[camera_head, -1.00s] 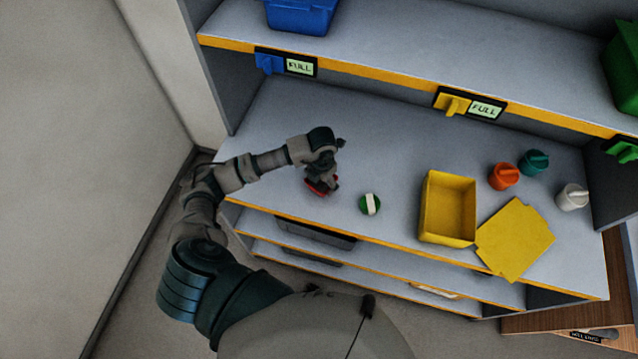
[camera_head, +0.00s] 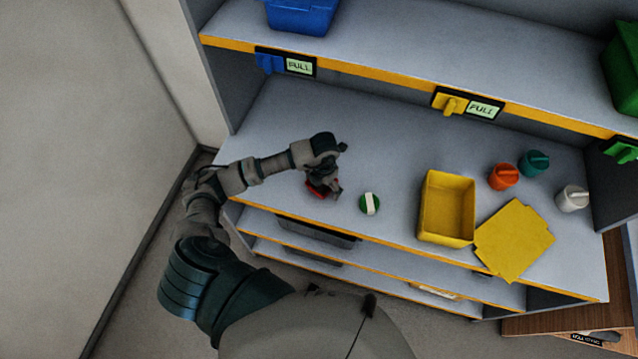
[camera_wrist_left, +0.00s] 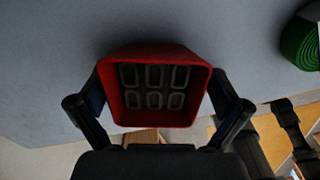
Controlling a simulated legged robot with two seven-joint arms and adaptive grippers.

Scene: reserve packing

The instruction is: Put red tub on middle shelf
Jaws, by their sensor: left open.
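The red tub (camera_head: 315,188) sits near the front left of the wide grey shelf surface (camera_head: 400,140), partly hidden by my left gripper (camera_head: 327,187). In the left wrist view the red tub (camera_wrist_left: 153,58) fills the middle, with several grey block-like shapes inside it. My left gripper's fingers are open, one on each side of the tub. I cannot tell whether they touch its walls. An upper shelf with an orange edge (camera_head: 380,78) is above, and lower shelves (camera_head: 375,270) are below. My right gripper is not in view.
A green round item with a white bar (camera_head: 370,204) stands just right of the tub. Farther right are a yellow bin (camera_head: 447,207), a yellow flat sheet (camera_head: 514,240) and orange (camera_head: 503,177), teal (camera_head: 533,163) and white (camera_head: 572,198) pots. The back left is clear.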

